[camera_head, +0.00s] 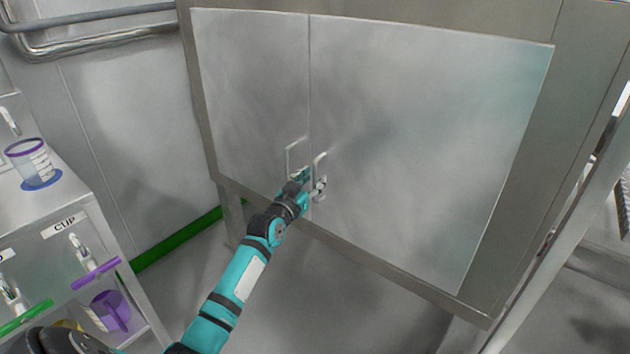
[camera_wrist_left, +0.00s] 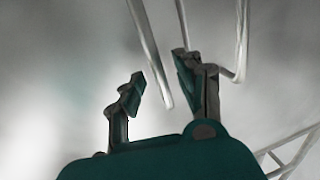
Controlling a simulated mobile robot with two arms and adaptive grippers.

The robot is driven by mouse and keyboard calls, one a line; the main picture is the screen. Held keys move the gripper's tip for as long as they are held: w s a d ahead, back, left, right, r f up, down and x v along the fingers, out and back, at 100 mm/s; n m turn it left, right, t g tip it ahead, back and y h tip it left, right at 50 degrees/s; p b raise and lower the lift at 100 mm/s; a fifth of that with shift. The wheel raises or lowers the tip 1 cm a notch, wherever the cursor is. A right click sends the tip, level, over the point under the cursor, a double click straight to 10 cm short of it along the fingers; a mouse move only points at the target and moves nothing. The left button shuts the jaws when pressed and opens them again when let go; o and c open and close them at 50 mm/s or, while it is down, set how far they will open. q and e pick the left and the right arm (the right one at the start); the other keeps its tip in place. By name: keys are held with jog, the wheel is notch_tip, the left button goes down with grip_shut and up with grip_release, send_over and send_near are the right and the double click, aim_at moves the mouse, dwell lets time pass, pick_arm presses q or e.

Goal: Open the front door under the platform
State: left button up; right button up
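The two-leaf metal front under the platform is closed, with a left door leaf (camera_head: 250,90) and a right door leaf (camera_head: 425,140) meeting at a vertical seam. A left handle (camera_head: 288,160) and a right handle (camera_head: 322,160) stand on either side of the seam. My left gripper (camera_head: 311,181) is at the handles, its fingers apart. In the left wrist view, the left gripper (camera_wrist_left: 165,88) is open, and a handle bar (camera_wrist_left: 148,45) runs into the gap between its fingers. Whether a finger touches a handle cannot be told. My right gripper is not in view.
A metal shelf unit (camera_head: 75,205) with a measuring cup (camera_head: 30,160) and a purple cup (camera_head: 112,310) stands at the left. A pipe rail (camera_head: 100,40) runs along the back wall. Grey floor is open below the doors. A metal post (camera_head: 565,240) stands at the right.

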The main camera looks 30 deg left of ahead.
pick_arm(q)
jog(key=shift+w+a, duration=0.1)
jog(key=shift+w, duration=0.75)
jog(key=shift+c, duration=0.2)
grip_shut()
